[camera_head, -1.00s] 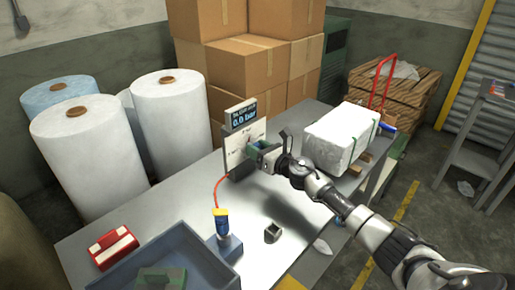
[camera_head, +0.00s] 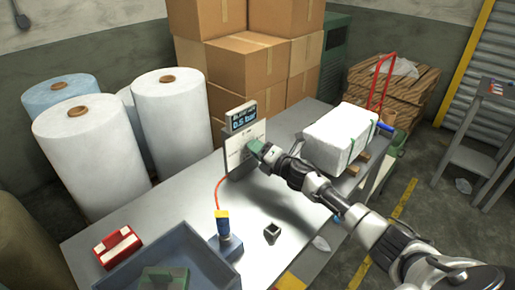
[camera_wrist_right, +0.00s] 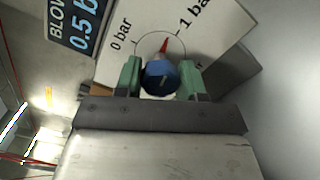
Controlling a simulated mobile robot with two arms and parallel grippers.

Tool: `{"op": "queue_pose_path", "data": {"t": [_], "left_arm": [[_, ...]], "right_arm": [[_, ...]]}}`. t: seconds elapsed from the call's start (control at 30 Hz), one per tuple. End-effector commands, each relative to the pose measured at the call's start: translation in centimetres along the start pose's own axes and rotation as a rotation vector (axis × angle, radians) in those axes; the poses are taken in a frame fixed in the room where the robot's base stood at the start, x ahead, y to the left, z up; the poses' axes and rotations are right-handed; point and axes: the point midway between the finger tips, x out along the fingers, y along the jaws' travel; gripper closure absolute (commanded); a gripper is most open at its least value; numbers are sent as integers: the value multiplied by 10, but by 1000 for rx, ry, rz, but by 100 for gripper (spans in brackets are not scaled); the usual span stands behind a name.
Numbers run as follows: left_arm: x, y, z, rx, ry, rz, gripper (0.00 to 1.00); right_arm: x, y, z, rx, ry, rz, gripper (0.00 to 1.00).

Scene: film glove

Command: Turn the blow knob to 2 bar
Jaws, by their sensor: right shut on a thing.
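The blow knob (camera_wrist_right: 160,77) is a blue round knob in the right wrist view. My right gripper (camera_wrist_right: 160,75) is shut on it, one green finger on each side. A red pointer (camera_wrist_right: 165,46) lies between the "0 bar" and "1 bar" marks on the white dial plate (camera_wrist_right: 204,38). The display (camera_wrist_right: 82,24) reads "BLOW" and 0.5 bar. In the head view my right gripper (camera_head: 256,148) is at the upright panel (camera_head: 236,158) and hides the knob. The display (camera_head: 242,117) above it also shows 0.5 bar. My left gripper is out of view.
The panel stands on a grey table (camera_head: 180,210). A red hose (camera_head: 219,193) runs from it toward a blue-and-yellow tool (camera_head: 223,225). A white wrapped block (camera_head: 338,135) stands to the right. A blue-grey tray (camera_head: 210,265) and a red-and-white item (camera_head: 117,246) are in front.

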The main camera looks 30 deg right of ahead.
Motion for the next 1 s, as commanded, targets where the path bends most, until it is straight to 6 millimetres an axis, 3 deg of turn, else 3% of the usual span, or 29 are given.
{"op": "queue_pose_path", "data": {"t": [1.0], "left_arm": [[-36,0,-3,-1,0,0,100]], "right_arm": [[0,0,1,965,-1,-2,84]]}}
